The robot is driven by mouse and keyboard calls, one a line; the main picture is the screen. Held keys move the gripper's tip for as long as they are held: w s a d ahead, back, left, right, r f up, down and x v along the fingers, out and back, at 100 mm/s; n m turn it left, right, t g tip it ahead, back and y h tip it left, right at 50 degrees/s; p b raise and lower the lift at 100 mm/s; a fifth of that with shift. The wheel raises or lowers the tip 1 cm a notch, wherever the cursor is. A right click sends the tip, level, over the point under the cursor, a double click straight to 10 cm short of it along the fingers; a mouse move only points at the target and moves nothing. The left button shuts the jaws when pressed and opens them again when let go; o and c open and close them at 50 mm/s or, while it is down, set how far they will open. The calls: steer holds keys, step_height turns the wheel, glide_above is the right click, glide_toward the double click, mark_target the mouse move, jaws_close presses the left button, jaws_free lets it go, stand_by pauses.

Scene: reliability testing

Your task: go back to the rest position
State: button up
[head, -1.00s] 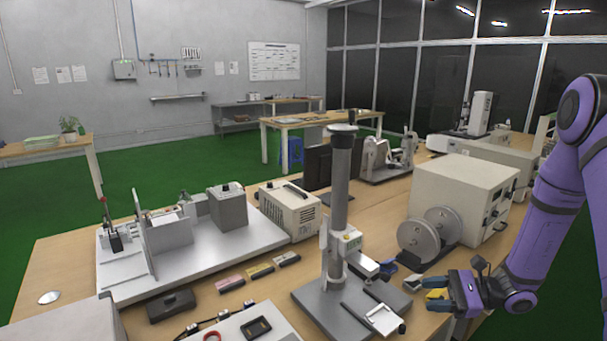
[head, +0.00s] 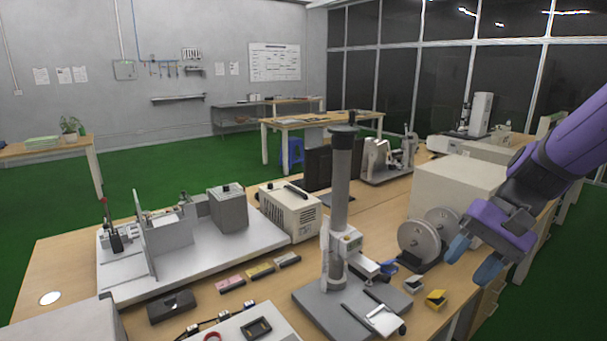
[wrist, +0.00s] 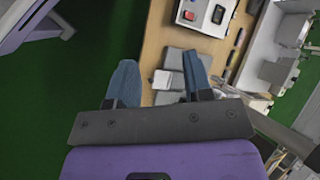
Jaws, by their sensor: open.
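My gripper (head: 472,258) is on the right of the head view, raised above the right edge of the workbench, beside the twin-disc device. Its two blue fingers are apart, with nothing between them. In the wrist view my gripper (wrist: 160,82) is open and empty, with green floor and the bench edge below it. My purple arm runs from it to the upper right of the head view.
Green floor (head: 222,165) lies open behind the bench.

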steer(key=s+d+r+n+t+h, duration=0.3)
steer(key=s+r+t+h, duration=0.3)
steer(key=s+r, duration=0.4)
steer(key=shift+s+d+r+n+t+h, duration=0.3)
steer(key=shift+s+d+n+t+h, duration=0.25)
steer(key=shift+n, duration=0.35)
